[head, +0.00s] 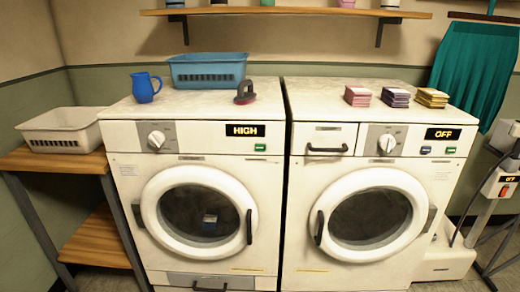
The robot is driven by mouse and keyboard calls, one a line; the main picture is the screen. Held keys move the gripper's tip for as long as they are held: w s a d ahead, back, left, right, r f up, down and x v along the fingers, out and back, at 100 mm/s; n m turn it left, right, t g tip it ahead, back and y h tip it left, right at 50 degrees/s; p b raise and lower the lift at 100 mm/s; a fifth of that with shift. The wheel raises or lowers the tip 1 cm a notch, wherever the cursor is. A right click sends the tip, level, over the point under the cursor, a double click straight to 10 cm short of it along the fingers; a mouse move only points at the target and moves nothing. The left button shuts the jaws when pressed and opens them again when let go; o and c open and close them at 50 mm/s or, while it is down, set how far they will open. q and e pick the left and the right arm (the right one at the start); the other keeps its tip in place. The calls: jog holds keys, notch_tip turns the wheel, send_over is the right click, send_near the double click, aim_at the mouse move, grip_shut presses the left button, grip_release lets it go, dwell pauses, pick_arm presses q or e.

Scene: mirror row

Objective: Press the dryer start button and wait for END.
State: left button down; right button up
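The left machine (210,168) appears to be the dryer. It is white, with a round knob (156,139), a lit display (245,130) reading HIGH, and a small green button (260,147) below the display. Its round glass door (198,212) is shut, and a small grey-blue shape shows dimly behind the glass. A low panel with a dark handle is at its base. Neither of my grippers is in the head view.
The right machine (300,215) has a drawer, a shut door and a display reading OFF. On the left machine's top are a blue jug (143,87), a blue basket (207,70) and an iron-like object (245,92). Folded cloths (395,97) lie on the right machine.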

grip_shut()
dwell(1.2)
